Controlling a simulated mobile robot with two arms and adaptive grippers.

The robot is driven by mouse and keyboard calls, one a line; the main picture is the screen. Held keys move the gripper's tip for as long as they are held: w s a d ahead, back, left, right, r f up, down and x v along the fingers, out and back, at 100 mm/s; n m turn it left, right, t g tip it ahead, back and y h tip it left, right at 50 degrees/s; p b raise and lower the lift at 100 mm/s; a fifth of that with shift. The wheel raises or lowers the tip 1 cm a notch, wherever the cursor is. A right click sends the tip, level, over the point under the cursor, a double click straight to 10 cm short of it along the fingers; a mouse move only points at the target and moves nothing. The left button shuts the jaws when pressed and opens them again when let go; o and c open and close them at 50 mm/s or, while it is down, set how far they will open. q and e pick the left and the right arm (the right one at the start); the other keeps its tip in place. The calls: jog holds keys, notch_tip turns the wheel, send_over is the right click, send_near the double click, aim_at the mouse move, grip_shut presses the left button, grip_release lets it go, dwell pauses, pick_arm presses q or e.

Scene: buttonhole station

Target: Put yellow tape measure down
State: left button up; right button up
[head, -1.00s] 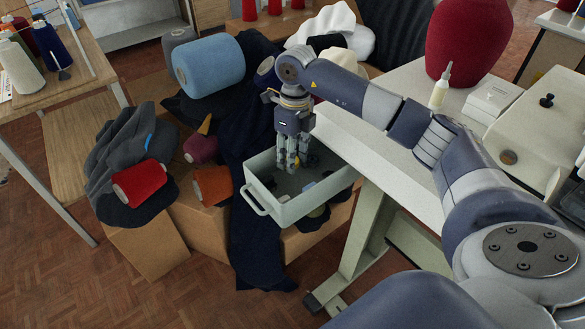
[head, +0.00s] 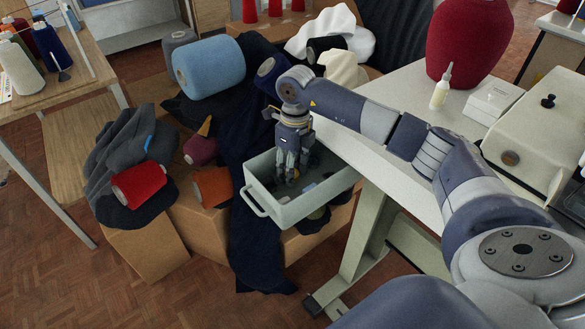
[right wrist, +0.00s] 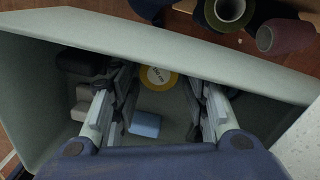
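The yellow tape measure (right wrist: 158,78) is a round yellow disc with a pale centre and dark print. In the right wrist view it lies inside the grey-green bin (right wrist: 215,42), between my spread fingers and beyond their tips, with gaps on both sides. In the head view my right gripper (head: 290,178) points down into the bin (head: 300,207), and I cannot make out the tape measure there. The right wrist view shows the gripper (right wrist: 160,110) open with nothing between its fingers touching the tape. My left gripper is not in view.
In the bin, a light blue block (right wrist: 145,124) and several dark and grey pieces (right wrist: 85,80) lie near the fingers. The bin's walls stand close around the gripper. A white table (head: 400,150) is right of the bin; yarn cones and dark cloth (head: 255,240) surround its left.

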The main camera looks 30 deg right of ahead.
jog(key=shift+r, duration=0.3)
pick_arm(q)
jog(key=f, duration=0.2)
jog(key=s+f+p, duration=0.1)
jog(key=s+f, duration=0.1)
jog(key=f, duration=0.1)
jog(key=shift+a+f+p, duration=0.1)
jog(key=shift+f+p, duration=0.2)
pick_arm(e)
notch_tip(320, 180, up, 12)
jog(key=shift+w+d+f, duration=0.15)
jog(key=shift+d, duration=0.2)
